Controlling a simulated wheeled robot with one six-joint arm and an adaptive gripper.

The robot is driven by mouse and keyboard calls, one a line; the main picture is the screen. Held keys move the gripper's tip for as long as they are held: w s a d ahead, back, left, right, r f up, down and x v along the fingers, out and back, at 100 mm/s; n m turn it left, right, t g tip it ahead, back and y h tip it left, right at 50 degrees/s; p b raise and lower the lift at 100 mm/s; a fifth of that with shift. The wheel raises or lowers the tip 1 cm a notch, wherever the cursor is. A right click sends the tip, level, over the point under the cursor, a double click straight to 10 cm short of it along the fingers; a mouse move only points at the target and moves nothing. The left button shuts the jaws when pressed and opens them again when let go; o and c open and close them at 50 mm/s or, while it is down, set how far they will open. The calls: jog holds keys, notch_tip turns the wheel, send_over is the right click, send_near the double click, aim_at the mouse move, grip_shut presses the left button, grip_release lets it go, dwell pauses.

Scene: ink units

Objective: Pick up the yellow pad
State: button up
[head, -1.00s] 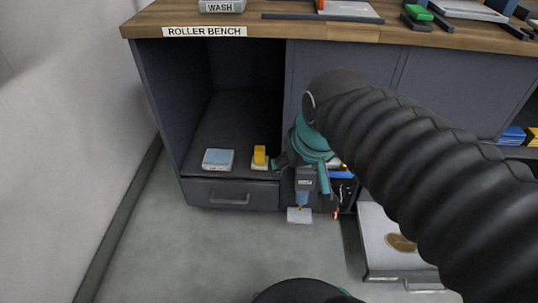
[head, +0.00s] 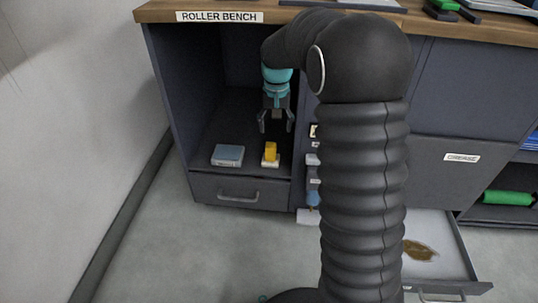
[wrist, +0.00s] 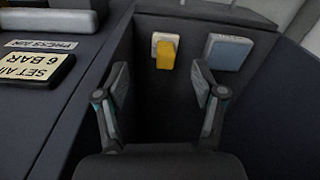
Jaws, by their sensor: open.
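The yellow pad (head: 270,151) rests on a small pale base on the floor of the open cubby under the bench. It also shows in the wrist view (wrist: 167,54), beyond and between my fingertips. My gripper (head: 276,124) is open and empty inside the cubby, above the yellow pad and apart from it. In the wrist view my gripper (wrist: 160,85) has its two fingers spread wide.
A blue-grey block (head: 228,155) lies left of the yellow pad. The cubby's right wall and bench top (head: 160,12) bound the space. A drawer (head: 238,192) sits below. An open drawer with a brown stain (head: 420,250) stands at right.

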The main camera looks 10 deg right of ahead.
jog(key=m, duration=0.2)
send_over(271, 145)
notch_tip(271, 145, down, 3)
jog(key=f+b, duration=0.1)
jog(key=f, duration=0.3)
jog(key=f+b, duration=0.1)
jog(key=f, duration=0.3)
jog(key=shift+w+a+f, duration=0.2)
jog(key=shift+f, duration=0.05)
jog(key=shift+s+d+f+b, duration=0.1)
jog(key=shift+f+b, duration=0.2)
jog(key=shift+f, duration=1.1)
jog(key=shift+d+f+b, duration=0.1)
jog(key=shift+f+b, duration=0.15)
jog(key=shift+f, duration=1.15)
jog(key=c, duration=1.3)
jog(key=shift+o, duration=0.2)
notch_tip(271, 145, up, 10)
jog(key=shift+r+p, duration=0.1)
jog(key=shift+p, duration=0.8)
